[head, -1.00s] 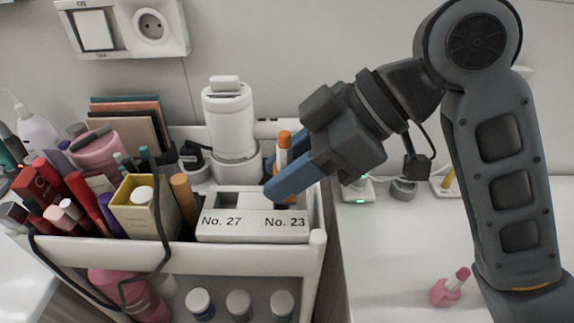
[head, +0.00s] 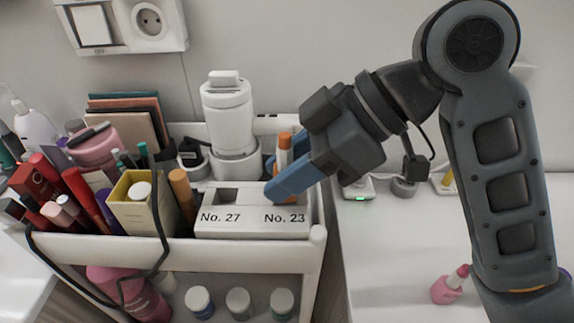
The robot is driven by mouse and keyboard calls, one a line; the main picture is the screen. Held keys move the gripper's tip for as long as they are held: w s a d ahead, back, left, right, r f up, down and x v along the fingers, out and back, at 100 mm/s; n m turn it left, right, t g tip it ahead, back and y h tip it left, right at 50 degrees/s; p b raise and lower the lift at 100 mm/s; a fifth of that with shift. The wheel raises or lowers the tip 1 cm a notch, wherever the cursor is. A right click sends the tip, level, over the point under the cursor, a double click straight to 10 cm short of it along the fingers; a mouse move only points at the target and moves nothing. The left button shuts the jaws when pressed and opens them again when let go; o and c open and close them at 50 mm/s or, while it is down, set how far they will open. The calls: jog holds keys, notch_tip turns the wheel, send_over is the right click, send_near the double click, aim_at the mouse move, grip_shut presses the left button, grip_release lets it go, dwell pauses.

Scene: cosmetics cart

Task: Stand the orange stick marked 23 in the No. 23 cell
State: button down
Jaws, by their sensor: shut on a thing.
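The orange stick (head: 285,143) has an orange top and a white band below it. It stands roughly upright between the blue fingers of my gripper (head: 279,178), which is shut on it. The stick is over the right side of the white holder (head: 252,226), above the cell labelled No. 23. The near finger hides its lower part, so I cannot tell how deep it sits in the cell. The label No. 27 marks the left cell, which looks empty. The marking on the stick is not readable.
A white bottle-shaped device (head: 229,115) stands just behind the holder. A yellow box (head: 143,205) and an orange-brown tube (head: 184,195) stand close on its left.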

jog(key=shift+f+b, duration=0.5)
jog(key=shift+f, duration=0.2)
jog(key=c, duration=0.7)
grip_release()
jog(key=v, duration=0.8)
